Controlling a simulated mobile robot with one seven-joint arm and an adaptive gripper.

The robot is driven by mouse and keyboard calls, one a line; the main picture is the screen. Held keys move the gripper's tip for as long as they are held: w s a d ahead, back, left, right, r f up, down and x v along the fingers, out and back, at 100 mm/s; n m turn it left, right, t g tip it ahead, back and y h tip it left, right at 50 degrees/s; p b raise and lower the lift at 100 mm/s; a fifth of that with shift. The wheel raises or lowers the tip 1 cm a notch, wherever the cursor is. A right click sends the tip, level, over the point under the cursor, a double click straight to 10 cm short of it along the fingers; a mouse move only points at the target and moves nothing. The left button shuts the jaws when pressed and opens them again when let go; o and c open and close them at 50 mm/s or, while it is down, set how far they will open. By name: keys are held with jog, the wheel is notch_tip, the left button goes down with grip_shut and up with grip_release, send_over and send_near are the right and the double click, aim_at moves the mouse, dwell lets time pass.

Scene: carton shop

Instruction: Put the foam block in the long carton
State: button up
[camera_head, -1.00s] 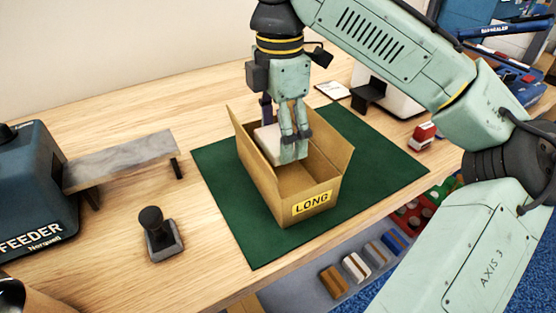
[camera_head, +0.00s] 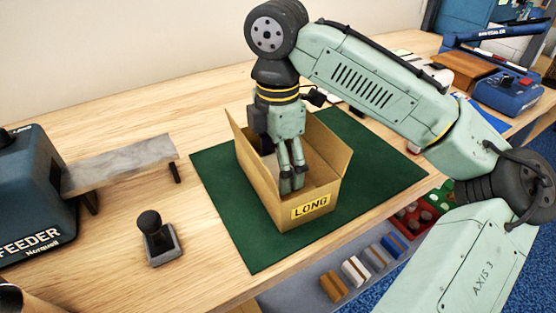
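The long carton (camera_head: 262,193) stands upright and open-topped on the green mat, with a yellow "LONG" label on its near end and a flap leaning out on the right. My gripper (camera_head: 291,184) points down into the carton, with its fingers below the rim. The foam block is not visible; the carton wall and my gripper cover much of the inside. Whether the fingers are shut on anything cannot be made out.
The green mat (camera_head: 222,188) lies on the wooden table (camera_head: 110,230). A feeder (camera_head: 35,205) with a grey ramp and a black-handled stamp (camera_head: 158,240) are on the left. Small coloured blocks lie on a lower shelf (camera_head: 300,292). A blue sealer (camera_head: 507,91) stands at the back right.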

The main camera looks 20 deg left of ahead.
jog(key=shift+o, duration=1.4)
jog(key=shift+r, duration=0.1)
notch_tip(320, 180, up, 12)
jog(key=shift+r+p, duration=0.15)
jog(key=shift+p, duration=0.2)
jog(key=shift+d, duration=0.15)
